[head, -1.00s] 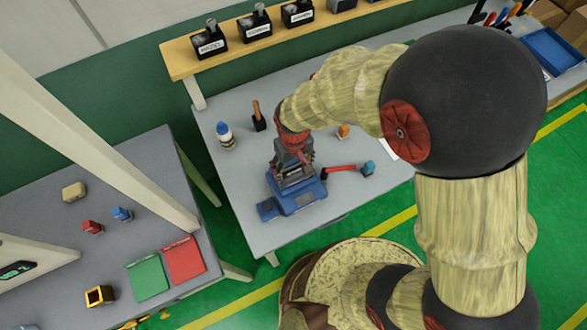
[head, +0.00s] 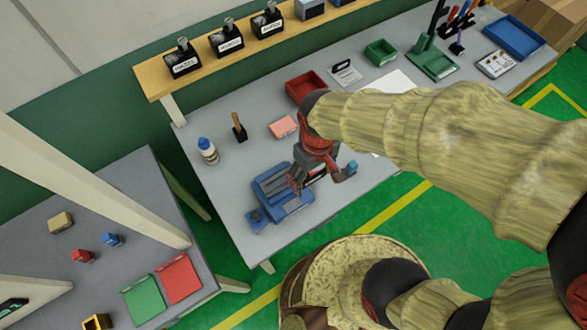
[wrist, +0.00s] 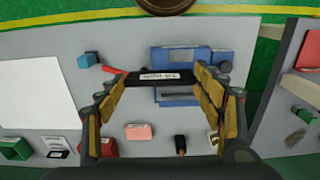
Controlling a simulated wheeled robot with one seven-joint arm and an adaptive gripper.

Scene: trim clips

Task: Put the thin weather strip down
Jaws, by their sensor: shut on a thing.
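The thin weather strip (wrist: 160,78) shows in the wrist view as a short dark bar with a white printed label. It spans the gap between the fingertips of my gripper (wrist: 158,84), which is shut on it. In the head view my gripper (head: 308,178) points down at the right side of the blue fixture (head: 270,187), and the strip there is mostly hidden by the fingers. In the wrist view the blue fixture (wrist: 198,62) lies beyond and right of the strip. I cannot tell whether the strip touches anything below.
A blue-headed tool (head: 350,168) lies close to the gripper's right. A pink block (head: 283,127), a red bin (head: 305,88), a brown-handled brush (head: 239,130) and a bottle (head: 207,150) stand behind. Bare grey bench (head: 225,185) lies left of the fixture.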

